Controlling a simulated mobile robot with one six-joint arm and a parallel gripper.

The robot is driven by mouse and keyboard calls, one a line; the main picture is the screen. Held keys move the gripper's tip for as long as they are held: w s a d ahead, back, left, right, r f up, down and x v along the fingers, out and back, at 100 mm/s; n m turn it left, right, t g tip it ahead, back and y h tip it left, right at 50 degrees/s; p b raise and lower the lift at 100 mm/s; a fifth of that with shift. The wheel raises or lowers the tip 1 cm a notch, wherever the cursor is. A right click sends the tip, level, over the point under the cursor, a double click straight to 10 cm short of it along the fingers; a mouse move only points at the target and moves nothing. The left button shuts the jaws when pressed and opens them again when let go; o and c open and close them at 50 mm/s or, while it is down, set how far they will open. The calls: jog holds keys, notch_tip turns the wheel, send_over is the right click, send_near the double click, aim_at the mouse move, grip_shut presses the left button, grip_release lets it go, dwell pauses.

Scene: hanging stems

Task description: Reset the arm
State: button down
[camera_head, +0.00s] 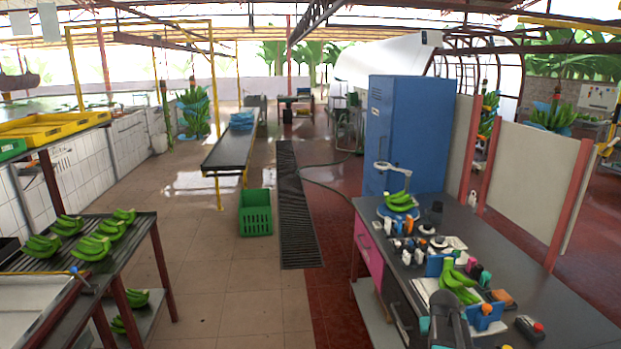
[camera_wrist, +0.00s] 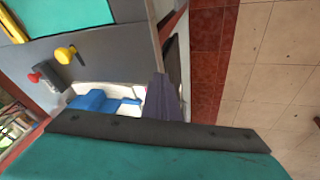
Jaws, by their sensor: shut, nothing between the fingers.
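In the wrist view my gripper (camera_wrist: 160,82) shows as dark fingers close together, pointing away from a dark bar and a teal body at the bottom. It is shut and holds nothing. In the head view a dark grey part of my arm stands at the front of the workbench (camera_head: 545,285); the fingertips cannot be made out there.
The workbench is crowded: green bananas (camera_head: 459,284), a scale with bananas (camera_head: 398,202), a blue block (camera_head: 484,316) and small tools. A blue cabinet (camera_head: 410,135) stands behind. A green crate (camera_head: 255,212) stands on open floor. A rack (camera_head: 30,262) with banana bunches is at left.

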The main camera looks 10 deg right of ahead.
jog(key=s+a+f+n+g+y, duration=0.1)
jog(key=s+a+f, duration=0.25)
jog(key=a, duration=0.75)
jog(key=s+a+f+n+g+y, duration=0.15)
jog(key=a+f, duration=0.25)
jog(key=a, duration=0.7)
jog(key=s+a+f+n+y, duration=0.1)
jog(key=s+a+f, duration=0.25)
jog(key=a, duration=0.75)
jog(key=s+f+g+b, duration=0.3)
jog(key=s+f+b, duration=0.3)
jog(key=s+f, duration=0.7)
jog(key=s+f+g+b, duration=0.3)
jog(key=s+f+b, duration=0.2)
jog(key=s+f, duration=0.7)
jog(key=shift+s+d+f+b, duration=0.15)
jog(key=shift+s+f+b, duration=0.25)
jog(key=shift+f, duration=2.45)
jog(key=shift+w, duration=0.1)
